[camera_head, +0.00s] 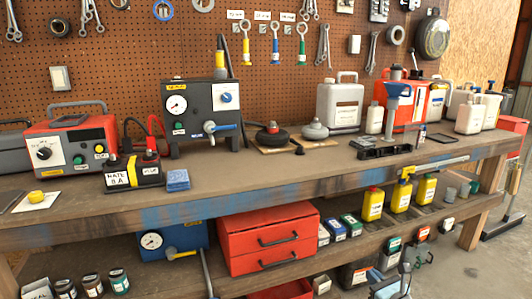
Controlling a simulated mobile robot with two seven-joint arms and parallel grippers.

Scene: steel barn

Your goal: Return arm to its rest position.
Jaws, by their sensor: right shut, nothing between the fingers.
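My right gripper (392,284) shows small at the bottom edge, right of centre, in front of the lower shelf. It is shut with nothing in it and touches nothing that I can make out. Most of the right arm is outside the view. My left gripper is not in view.
A wooden workbench (290,186) spans the view, carrying a red charger (70,142), a black gauge unit (200,122) and several jugs. The lower shelf holds a red drawer box (268,240), yellow bottles (400,195) and small containers. Concrete floor (490,265) is open at right.

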